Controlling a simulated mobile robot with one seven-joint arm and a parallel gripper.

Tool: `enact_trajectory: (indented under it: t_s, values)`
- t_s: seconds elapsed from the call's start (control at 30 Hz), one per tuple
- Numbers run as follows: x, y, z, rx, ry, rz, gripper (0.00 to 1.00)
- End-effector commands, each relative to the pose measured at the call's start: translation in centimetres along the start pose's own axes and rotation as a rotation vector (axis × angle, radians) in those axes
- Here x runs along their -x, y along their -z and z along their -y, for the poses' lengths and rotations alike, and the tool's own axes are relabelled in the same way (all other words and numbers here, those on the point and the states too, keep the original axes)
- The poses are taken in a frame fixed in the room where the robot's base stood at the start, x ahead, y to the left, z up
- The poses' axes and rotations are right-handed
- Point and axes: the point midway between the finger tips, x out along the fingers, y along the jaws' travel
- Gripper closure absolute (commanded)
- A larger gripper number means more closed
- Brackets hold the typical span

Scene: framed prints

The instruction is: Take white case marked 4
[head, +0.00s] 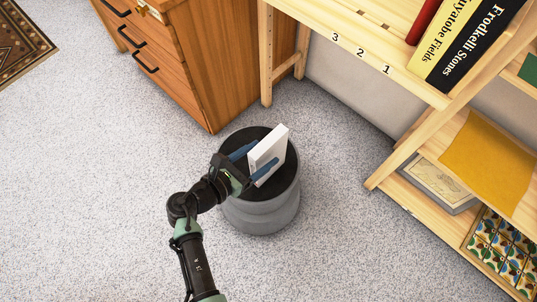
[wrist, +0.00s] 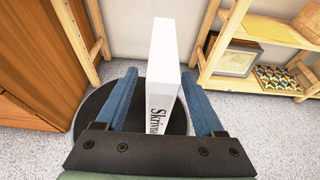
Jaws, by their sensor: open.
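A white case (head: 270,150) stands upright on the dark top of a round grey stool or bin (head: 262,212). My gripper (head: 262,156) is open, with one blue finger on each side of the case. In the wrist view the left finger has a clear gap to the case, and the right finger is nearer its side; I cannot tell whether it touches.
A wooden shelf (head: 350,50) at upper right has the numbers 3, 2, 1 on its edge and holds a yellow book (head: 446,38) and a black book (head: 470,45). A wooden drawer cabinet (head: 205,60) stands behind left. The carpet floor (head: 90,190) at left is clear.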

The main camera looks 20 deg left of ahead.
Motion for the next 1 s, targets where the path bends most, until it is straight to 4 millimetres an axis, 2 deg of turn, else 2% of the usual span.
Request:
enact_trajectory:
  t_s: [0.03,0.2,0.47,0.57,0.87,1.0]
  values:
    - [-1.1,0.5,0.1,-0.003,0.002,0.0,0.3]
    - [-3.0,0.3,0.1,-0.002,0.002,0.0,0.3]
    - [-3.3,0.1,0.1,-0.001,0.0,0.0,0.3]
    - [-3.3,0.1,0.1,-0.001,0.0,0.0,0.44]
    - [-3.3,0.1,0.1,-0.001,0.0,0.0,0.98]
    - [-3.3,0.1,0.1,-0.001,0.0,0.0,1.0]
